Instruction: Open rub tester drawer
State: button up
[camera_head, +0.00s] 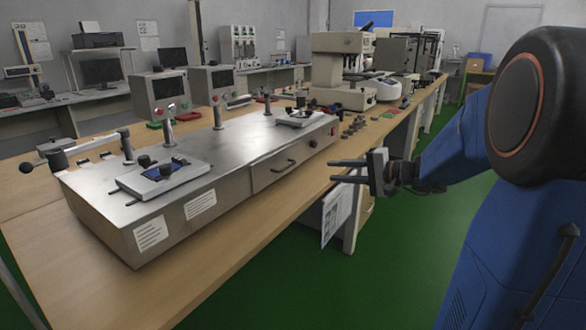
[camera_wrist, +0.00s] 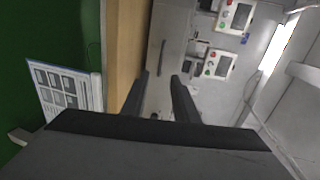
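The rub tester (camera_head: 225,140) is a long metal box on the wooden bench, with posts and small fixtures on its top. Its drawer (camera_head: 270,180) is in the side facing me and looks shut, with a dark bar handle (camera_head: 284,166). In the wrist view the handle (camera_wrist: 162,58) lies ahead of the fingertips, roughly between them. My gripper (camera_head: 332,171) is open and empty, with its two fingers apart. It is to the right of the handle and apart from it, near the bench's front edge.
Several small weights (camera_head: 353,127) and a beige instrument (camera_head: 340,72) stand on the bench beyond the tester. A printed sheet (camera_head: 338,210) hangs below the bench edge. The green floor (camera_head: 400,270) in front is clear. Two control boxes (camera_head: 160,93) stand behind the tester.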

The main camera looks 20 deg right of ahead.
jog(key=x, duration=1.7)
jog(key=shift+w+d+r, duration=0.15)
jog(key=shift+w+r, duration=0.05)
jog(key=shift+w, duration=0.2)
grip_shut()
dwell(0.9)
